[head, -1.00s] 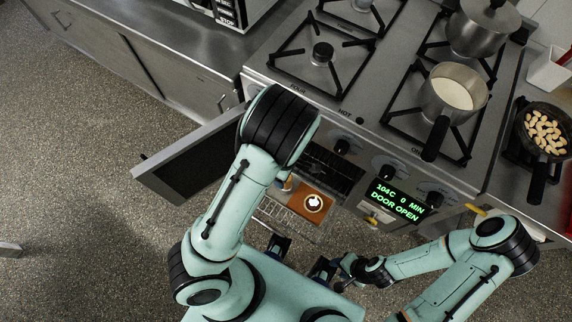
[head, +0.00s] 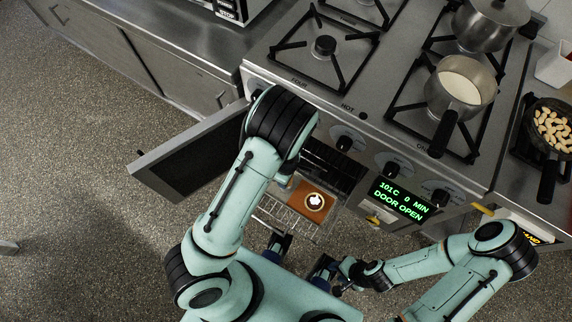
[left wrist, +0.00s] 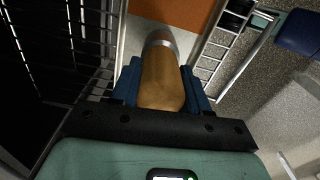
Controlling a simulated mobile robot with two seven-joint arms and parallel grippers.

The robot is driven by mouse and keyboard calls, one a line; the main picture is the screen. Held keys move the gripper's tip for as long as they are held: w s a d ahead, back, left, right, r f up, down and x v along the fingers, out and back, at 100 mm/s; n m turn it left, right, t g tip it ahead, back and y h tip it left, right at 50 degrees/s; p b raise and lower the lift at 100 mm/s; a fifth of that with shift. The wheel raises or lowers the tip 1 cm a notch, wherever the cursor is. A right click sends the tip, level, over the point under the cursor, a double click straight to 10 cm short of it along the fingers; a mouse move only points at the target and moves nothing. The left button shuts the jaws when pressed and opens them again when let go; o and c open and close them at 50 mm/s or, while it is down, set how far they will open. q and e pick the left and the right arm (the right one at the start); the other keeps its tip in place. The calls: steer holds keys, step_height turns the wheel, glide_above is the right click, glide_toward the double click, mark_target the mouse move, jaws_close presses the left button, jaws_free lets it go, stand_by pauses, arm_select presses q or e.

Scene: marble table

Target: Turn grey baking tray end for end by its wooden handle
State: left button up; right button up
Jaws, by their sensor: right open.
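A wooden handle (left wrist: 163,82) with a grey metal collar lies between the blue fingers of my left gripper (left wrist: 164,88), which look closed against its sides. Beyond the collar is an orange-brown flat surface (left wrist: 178,12). In the head view this orange-brown slab (head: 318,213), with a round white mark, sits at the open oven. The grey of the tray is hard to make out. My right gripper (head: 338,279) is open, small and low, away from the tray.
The oven door (head: 185,158) stands open at the left. A wire rack (head: 285,218) reaches out of the oven below the slab. The display (head: 401,199) reads 101C, door open. Above are burners, a pan of white liquid (head: 460,88) and a pan of nuts (head: 551,128).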

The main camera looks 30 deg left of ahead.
arm_select(q)
steer(key=o, duration=0.3)
jaws_close()
steer(key=shift+r, duration=0.2)
steer(key=shift+r+p, duration=0.75)
steer(key=shift+p, duration=0.15)
